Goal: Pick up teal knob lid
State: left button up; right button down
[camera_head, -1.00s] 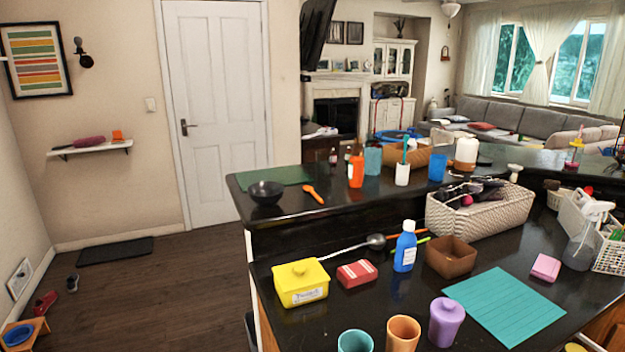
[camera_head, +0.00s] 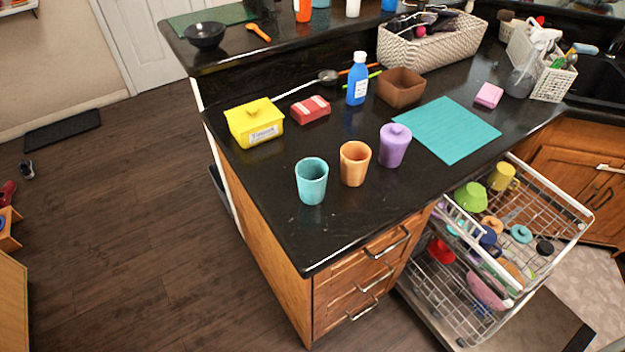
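A small round teal lid (camera_head: 521,234) with a raised knob lies in the upper rack of the pulled-out dishwasher at the lower right. Another teal-blue piece (camera_head: 456,228) sits at the left of that rack, partly hidden by the rack's front bar; I cannot tell what it is. A teal cup (camera_head: 311,181) stands on the black counter with no lid on it. Neither of my grippers is in view.
The dishwasher rack (camera_head: 577,206) also holds a green bowl (camera_head: 470,196), a yellow mug (camera_head: 502,177) and several lids. An orange cup (camera_head: 354,163), a lidded purple canister (camera_head: 394,145) and a yellow box (camera_head: 254,122) stand on the counter.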

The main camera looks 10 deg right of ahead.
aim_at(521, 233)
jog(key=z, duration=1.95)
jog(key=u, duration=1.65)
jog(key=l+z, duration=0.15)
jog(key=l, duration=0.75)
jog(key=i+l+z, duration=0.2)
jog(key=l, duration=0.7)
jog(key=k, duration=0.05)
